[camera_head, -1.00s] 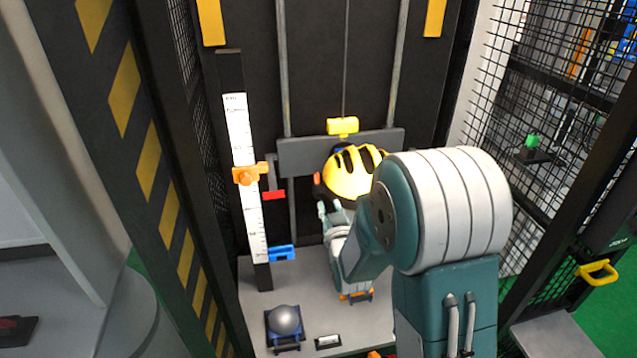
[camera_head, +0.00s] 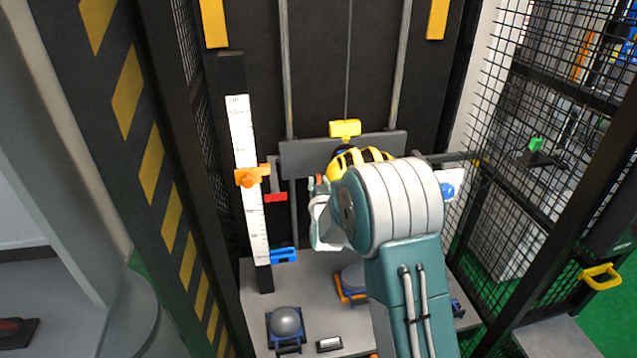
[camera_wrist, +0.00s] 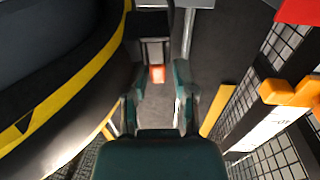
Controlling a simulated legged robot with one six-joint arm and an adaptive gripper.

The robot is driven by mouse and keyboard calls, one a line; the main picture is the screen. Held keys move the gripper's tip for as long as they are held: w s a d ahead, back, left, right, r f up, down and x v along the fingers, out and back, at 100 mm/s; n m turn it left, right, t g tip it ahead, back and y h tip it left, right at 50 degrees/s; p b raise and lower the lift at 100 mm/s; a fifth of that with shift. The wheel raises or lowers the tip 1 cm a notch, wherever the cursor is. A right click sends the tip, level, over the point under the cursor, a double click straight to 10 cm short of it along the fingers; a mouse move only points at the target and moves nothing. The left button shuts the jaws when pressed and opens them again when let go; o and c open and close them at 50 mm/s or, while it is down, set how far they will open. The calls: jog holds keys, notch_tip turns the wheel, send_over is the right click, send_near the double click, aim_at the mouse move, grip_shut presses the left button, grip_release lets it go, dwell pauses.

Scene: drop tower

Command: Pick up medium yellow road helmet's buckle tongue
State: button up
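The yellow and black road helmet (camera_head: 359,157) hangs in front of the dark carriage plate, its lower part hidden behind my arm. In the wrist view its curved yellow band (camera_wrist: 82,72) fills the left side. A small orange-red piece (camera_wrist: 157,73) shows between and beyond my fingers; it may be the buckle tongue, but I cannot tell for sure. My gripper (camera_wrist: 160,80) is open, with its teal fingers apart and nothing clearly held. In the head view my gripper (camera_head: 319,187) is just left of and below the helmet.
A white scale post (camera_head: 247,160) with an orange slider (camera_head: 251,176), a red tab (camera_head: 275,197) and a blue clamp (camera_head: 283,255) stands left of my gripper. Mesh fencing (camera_head: 555,120) is at right.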

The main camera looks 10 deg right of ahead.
jog(key=shift+w+d, duration=0.1)
jog(key=shift+w, duration=0.35)
grip_shut()
